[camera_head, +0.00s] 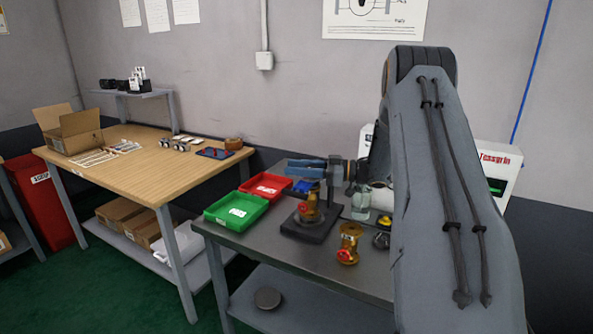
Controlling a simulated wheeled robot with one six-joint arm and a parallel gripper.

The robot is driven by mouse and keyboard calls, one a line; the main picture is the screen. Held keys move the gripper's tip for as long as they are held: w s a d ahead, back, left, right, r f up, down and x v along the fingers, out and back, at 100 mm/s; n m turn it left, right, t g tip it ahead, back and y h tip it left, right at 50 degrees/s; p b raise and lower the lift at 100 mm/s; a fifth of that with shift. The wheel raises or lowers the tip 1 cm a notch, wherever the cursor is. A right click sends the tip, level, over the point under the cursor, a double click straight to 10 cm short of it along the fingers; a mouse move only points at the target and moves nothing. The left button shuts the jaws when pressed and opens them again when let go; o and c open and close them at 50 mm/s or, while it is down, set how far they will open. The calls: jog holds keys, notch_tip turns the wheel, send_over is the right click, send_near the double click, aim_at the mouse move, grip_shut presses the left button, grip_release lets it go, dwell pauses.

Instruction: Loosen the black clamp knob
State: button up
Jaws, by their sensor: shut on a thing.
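A fixture with a dark base plate (296,230) stands on the grey table. A brass-coloured valve part with red on it (308,210) sits on this fixture. My gripper (327,203) hangs down from my wrist at the fixture's right side, close to the valve part. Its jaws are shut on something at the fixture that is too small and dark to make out. I cannot pick out the black clamp knob separately; it may be hidden by the jaws.
A green tray (223,221) and a red tray (250,189) lie left of the fixture, with a blue tray (304,163) behind. A brass valve with a red handle (348,243) and a clear jar (361,205) stand to the right. My arm covers the table's right side.

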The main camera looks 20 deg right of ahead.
dwell(0.5)
jog(key=o, duration=1.1)
jog(key=shift+c, duration=0.2)
jog(key=shift+s+d, duration=0.1)
jog(key=b+v, duration=0.2)
jog(key=v, duration=0.5)
jog(key=shift+s+d, duration=0.1)
jog(key=shift+d, duration=0.15)
